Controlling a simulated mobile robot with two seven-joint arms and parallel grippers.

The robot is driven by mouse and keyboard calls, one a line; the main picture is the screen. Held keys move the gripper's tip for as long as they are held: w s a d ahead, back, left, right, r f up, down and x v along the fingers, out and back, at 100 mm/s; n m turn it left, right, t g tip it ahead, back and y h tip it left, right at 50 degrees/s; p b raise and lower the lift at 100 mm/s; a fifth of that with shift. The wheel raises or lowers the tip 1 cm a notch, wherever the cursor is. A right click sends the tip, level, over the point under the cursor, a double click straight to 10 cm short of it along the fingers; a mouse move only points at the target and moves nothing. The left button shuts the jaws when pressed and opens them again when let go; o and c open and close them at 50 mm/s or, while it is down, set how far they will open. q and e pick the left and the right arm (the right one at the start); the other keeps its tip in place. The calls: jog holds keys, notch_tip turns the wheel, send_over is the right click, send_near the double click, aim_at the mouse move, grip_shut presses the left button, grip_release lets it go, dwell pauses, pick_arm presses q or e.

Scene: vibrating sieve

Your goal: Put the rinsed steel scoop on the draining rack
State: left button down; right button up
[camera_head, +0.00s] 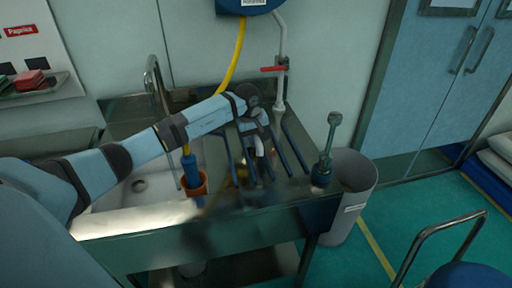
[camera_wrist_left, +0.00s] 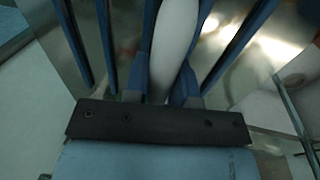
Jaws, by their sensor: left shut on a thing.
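My left gripper (camera_head: 259,150) reaches in from the left over the drainboard beside the sink. Its fingers are closed on a smooth pale grey handle, apparently the scoop (camera_wrist_left: 174,45), seen between them in the left wrist view. The scoop's bowl cannot be made out in either view. The draining rack (camera_head: 294,148) shows as dark blue bars on both sides of the gripper. Its bars also show left and right of the fingers in the left wrist view (camera_wrist_left: 238,42). Whether the scoop touches the rack is unclear. My right gripper is not in view.
The sink basin (camera_head: 145,188) lies left of the rack. An upright grey tool (camera_head: 329,140) stands at the counter's right end, beside a grey bin (camera_head: 350,188). A yellow hose (camera_head: 236,55) hangs behind.

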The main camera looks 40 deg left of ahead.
pick_arm(q)
notch_tip(320, 180, down, 4)
jog(key=shift+d+r, duration=0.1)
jog(key=shift+r, duration=0.05)
jog(key=shift+f, duration=0.2)
jog(key=shift+f, duration=0.2)
jog(key=c, duration=0.9)
grip_release()
jog(key=shift+c, duration=0.2)
